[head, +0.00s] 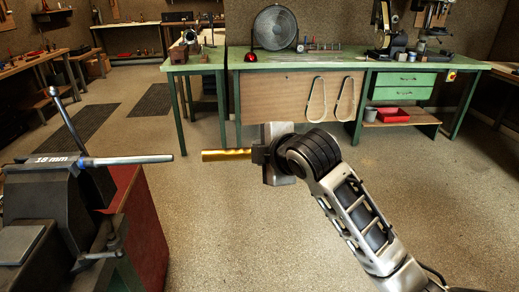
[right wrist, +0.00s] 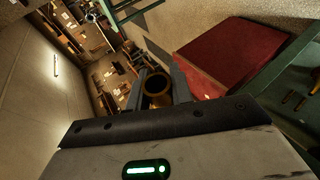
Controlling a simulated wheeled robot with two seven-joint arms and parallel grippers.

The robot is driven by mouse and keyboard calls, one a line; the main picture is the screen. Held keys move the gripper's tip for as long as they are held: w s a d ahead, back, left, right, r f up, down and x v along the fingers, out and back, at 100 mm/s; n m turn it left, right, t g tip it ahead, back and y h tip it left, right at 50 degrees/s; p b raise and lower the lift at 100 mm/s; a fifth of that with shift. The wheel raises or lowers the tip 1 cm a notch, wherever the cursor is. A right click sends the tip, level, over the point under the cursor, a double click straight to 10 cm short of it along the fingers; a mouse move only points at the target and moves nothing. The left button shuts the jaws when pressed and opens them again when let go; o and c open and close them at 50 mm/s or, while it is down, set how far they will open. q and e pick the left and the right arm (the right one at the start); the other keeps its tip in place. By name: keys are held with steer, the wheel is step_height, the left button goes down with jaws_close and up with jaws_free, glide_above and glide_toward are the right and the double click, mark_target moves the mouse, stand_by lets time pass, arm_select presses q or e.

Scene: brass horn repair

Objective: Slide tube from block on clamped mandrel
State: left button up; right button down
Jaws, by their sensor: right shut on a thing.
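A yellow brass tube (head: 226,155) is held level by my right gripper (head: 258,155) in the head view. The right wrist view shows the tube's round open end (right wrist: 157,84) between the two jaws. A steel mandrel (head: 135,159) is clamped in a dark vise (head: 60,200) at the left and points right. A label reading 18 mm (head: 52,159) shows on the clamped piece. The tube's left end is apart from the mandrel's tip, with a gap between them, at about the same height in the picture. I cannot make out the block. My left gripper is not in view.
The vise sits on a red cabinet (head: 145,222) at the left. The floor between is clear.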

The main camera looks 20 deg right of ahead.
mark_target(160, 159)
steer(key=shift+s, duration=0.1)
steer(key=shift+w+a, duration=0.2)
steer(key=shift+a, duration=0.55)
steer(key=shift+w+a, duration=0.25)
steer(key=shift+a, duration=0.55)
steer(key=shift+w+a, duration=0.2)
steer(key=shift+a, duration=0.55)
steer(key=shift+a, duration=0.1)
steer(key=shift+w+a, duration=0.3)
steer(key=shift+a, duration=0.65)
steer(key=shift+w+a, duration=0.3)
steer(key=shift+a, duration=0.6)
steer(key=shift+w+a, duration=0.55)
steer(key=shift+a, duration=1.4)
steer(key=shift+w+a, duration=0.55)
steer(key=shift+a, duration=1.35)
steer(key=shift+w+a, duration=0.55)
steer(key=shift+a, duration=1.4)
steer(key=c, duration=1.1)
jaws_free()
steer(key=shift+c, duration=0.2)
steer(key=shift+s, duration=0.1)
